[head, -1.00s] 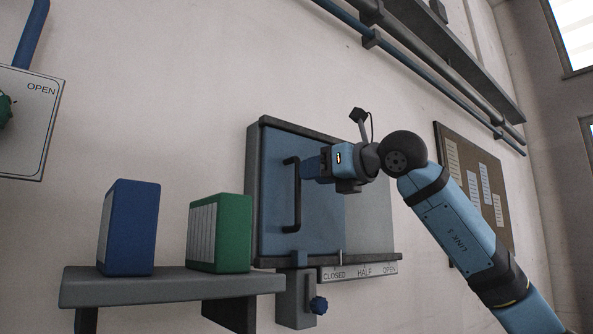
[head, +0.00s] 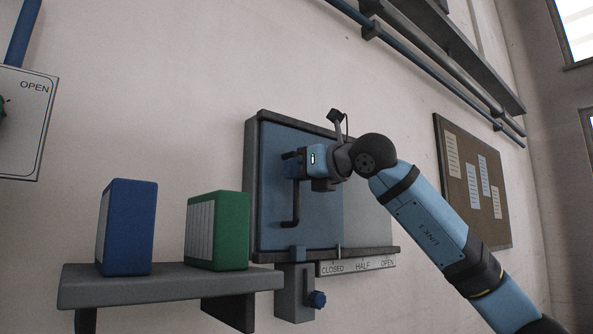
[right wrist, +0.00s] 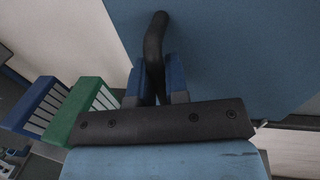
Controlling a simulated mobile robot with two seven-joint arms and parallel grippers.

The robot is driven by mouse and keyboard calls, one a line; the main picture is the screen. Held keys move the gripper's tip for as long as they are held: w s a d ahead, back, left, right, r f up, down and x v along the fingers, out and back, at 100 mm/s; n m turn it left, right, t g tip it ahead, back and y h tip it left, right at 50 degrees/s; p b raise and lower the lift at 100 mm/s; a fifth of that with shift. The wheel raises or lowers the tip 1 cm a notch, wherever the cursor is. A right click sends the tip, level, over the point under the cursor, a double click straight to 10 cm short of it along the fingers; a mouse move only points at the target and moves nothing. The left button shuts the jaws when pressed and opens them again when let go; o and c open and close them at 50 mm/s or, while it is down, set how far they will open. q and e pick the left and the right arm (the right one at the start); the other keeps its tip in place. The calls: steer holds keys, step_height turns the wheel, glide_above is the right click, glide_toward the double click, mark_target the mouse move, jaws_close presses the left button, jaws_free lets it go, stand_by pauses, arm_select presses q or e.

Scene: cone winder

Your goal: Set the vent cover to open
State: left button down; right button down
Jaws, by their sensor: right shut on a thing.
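The vent cover (head: 317,215) is a blue panel in a dark frame on the wall. It covers the left part of the frame, with a grey area (head: 368,220) to its right. A black upright handle (head: 296,207) stands on the cover. A scale plate (head: 358,267) below reads CLOSED, HALF, OPEN; a thin pale pointer (head: 340,252) is near CLOSED. My right gripper (head: 289,166) is shut on the handle's upper part. In the right wrist view the handle (right wrist: 154,48) passes between its two blue fingers (right wrist: 155,85). My left gripper is out of view.
Below the frame is a grey block (head: 293,293) with a blue knob (head: 317,299). At the left, a shelf (head: 165,289) holds a blue binder (head: 127,228) and a green binder (head: 219,231). A notice board (head: 472,185) hangs at the right.

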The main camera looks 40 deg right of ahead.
steer(key=w+d+p, duration=0.1)
steer(key=d+p, duration=0.1)
steer(key=d, duration=1.9)
steer(key=shift+w+p, duration=0.25)
steer(key=shift+p, duration=0.1)
steer(key=c, duration=1.1)
jaws_free()
steer(key=shift+c, duration=0.2)
